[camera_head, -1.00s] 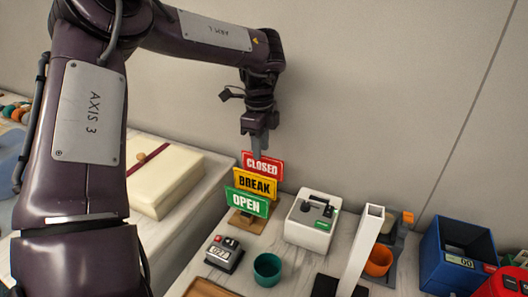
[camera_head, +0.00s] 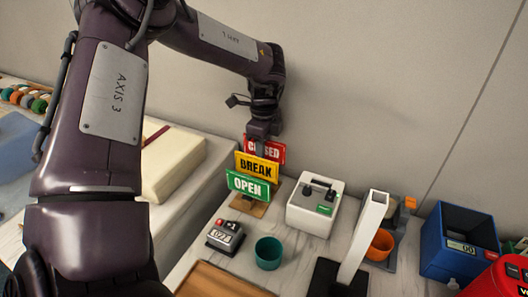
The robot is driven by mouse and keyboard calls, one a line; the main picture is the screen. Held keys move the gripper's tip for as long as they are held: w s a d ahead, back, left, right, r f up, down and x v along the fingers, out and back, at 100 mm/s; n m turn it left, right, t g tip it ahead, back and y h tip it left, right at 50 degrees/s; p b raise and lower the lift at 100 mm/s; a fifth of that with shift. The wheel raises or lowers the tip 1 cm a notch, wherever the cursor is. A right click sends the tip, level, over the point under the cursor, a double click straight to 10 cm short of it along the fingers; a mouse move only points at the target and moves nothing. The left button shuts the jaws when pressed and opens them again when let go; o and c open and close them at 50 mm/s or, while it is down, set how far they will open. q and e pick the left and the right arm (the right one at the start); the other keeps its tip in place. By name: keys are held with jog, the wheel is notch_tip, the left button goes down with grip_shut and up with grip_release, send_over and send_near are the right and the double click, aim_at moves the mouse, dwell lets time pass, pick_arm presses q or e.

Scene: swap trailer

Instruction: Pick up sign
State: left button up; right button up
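A sign stand holds three plates, one behind another, on a wooden base (camera_head: 249,207). The green OPEN plate (camera_head: 248,185) is in front, the yellow BREAK plate (camera_head: 257,168) is in the middle, and the red CLOSED plate (camera_head: 276,151) is at the back. My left gripper (camera_head: 261,146) points down at the red plate and covers part of its lettering. Its fingertips are partly hidden behind the yellow plate, so I cannot tell whether they are open or shut. My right gripper is not in view.
A white box (camera_head: 313,208) with a dark handle stands right of the signs. A small counter device (camera_head: 226,236), a teal cup (camera_head: 268,253) and a wooden tray (camera_head: 224,281) are in front. A white post (camera_head: 364,235), an orange cup (camera_head: 381,245) and a blue bin (camera_head: 458,243) stand farther right.

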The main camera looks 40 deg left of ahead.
pick_arm(q)
jog(key=shift+f+b, duration=0.25)
jog(key=shift+b, duration=0.15)
dwell(0.3)
jog(key=shift+c, duration=0.4)
grip_shut()
